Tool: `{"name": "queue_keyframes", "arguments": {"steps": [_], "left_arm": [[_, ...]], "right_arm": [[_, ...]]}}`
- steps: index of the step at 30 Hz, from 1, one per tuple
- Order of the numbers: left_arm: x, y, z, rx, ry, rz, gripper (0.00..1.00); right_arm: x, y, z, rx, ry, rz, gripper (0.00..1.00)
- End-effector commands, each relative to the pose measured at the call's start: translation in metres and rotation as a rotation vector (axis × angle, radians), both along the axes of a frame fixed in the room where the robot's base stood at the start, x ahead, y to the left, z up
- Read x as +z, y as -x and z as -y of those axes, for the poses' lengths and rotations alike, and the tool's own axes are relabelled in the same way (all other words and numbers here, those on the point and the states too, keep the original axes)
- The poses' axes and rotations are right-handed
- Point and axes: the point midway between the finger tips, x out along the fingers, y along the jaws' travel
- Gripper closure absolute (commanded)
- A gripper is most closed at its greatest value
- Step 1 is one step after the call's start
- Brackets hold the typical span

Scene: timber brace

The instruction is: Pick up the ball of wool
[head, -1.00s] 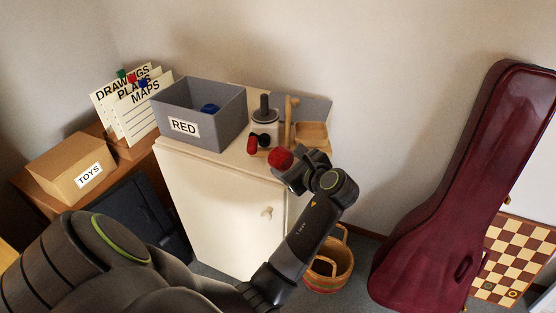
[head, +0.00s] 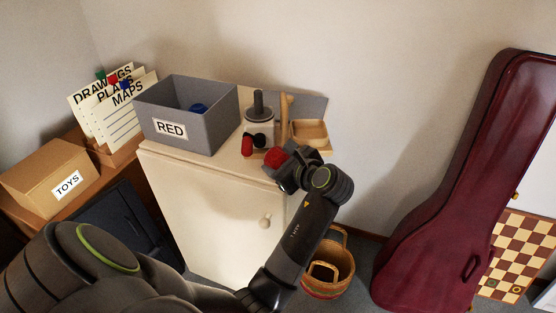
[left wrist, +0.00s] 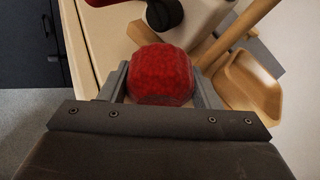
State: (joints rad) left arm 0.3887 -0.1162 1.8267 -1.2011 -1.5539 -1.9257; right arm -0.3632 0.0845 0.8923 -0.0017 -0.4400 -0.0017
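The ball of wool (head: 275,157) is red and round, at the front right corner of the cream cabinet top. In the left wrist view the ball (left wrist: 160,75) is between the two fingers of my left gripper (left wrist: 161,88), one on each side. The fingers are very close to the ball's sides; I cannot tell whether they press on it. In the head view my left gripper (head: 287,168) reaches it from the front right and hides its right part. Whether the ball still rests on the cabinet is hidden. My right gripper is out of view.
On the cabinet (head: 215,205) stand a grey bin (head: 212,130) labelled RED, a dark-handled scale-like object (head: 259,112), a small red-and-black object (head: 249,144) and a wooden tray (head: 309,134). A basket (head: 330,268) and a dark red instrument case (head: 455,200) stand on the right.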

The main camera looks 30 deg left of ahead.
Motion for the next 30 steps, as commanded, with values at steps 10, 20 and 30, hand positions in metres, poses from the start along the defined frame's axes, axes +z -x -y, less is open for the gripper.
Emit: {"name": "queue_keyframes", "arguments": {"steps": [10,20,30], "left_arm": [[0.004,0.000,0.000,0.001,0.000,0.000,0.70],[0.050,-0.001,0.000,0.001,0.000,0.006,0.70],[0.126,-0.001,0.000,0.001,-0.001,0.006,0.70]], "right_arm": [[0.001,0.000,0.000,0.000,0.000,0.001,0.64],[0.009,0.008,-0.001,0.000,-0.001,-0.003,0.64],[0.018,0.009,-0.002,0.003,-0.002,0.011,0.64]]}}
